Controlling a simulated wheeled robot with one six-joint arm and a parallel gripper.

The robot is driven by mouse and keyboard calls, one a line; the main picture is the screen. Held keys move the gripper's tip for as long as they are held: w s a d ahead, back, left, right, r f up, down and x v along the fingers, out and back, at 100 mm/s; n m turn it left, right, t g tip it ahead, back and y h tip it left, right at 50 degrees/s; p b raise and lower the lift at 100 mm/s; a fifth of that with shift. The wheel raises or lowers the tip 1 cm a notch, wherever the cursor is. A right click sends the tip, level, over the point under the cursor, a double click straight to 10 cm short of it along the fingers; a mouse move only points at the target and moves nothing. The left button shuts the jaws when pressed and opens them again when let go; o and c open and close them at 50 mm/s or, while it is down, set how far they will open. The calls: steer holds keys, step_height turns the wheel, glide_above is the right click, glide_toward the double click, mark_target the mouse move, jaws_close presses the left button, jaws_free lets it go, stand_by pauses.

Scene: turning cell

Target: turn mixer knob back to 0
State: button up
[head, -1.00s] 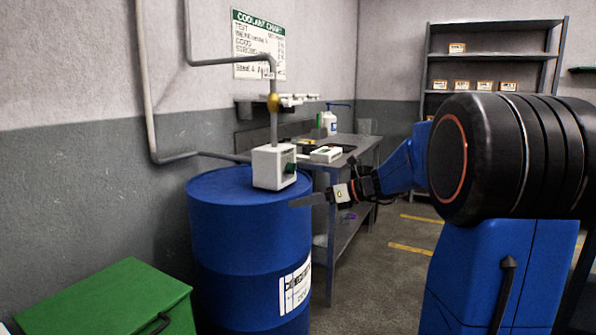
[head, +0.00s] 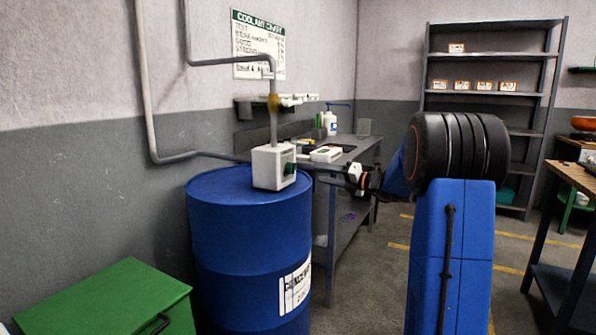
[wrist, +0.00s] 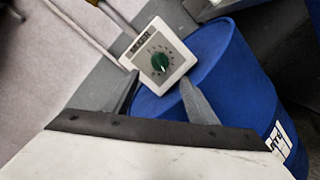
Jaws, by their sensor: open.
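The mixer (head: 268,167) is a white box on top of the blue drum (head: 245,225), at the foot of a pipe. Its dark green knob (head: 289,168) is on the side facing my gripper. In the wrist view the knob (wrist: 160,62) sits in a dial face with marks around it; the numbers and the pointer's setting are too small to read. My gripper (head: 308,165) is level with the knob and to its right. In the wrist view my gripper (wrist: 159,80) has its fingers apart, one each side of the knob's line, with nothing between them. Contact is not visible.
A grey workbench (head: 350,150) with bottles and small items stands behind my gripper. A green chest (head: 110,300) is at the lower left. A shelf rack (head: 490,95) stands at the back and a wooden-topped table (head: 575,178) at the right. Floor between is clear.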

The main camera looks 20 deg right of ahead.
mark_target(292, 168)
steer(key=x, duration=1.1)
steer(key=shift+w+a, duration=0.25)
steer(key=c, duration=1.1)
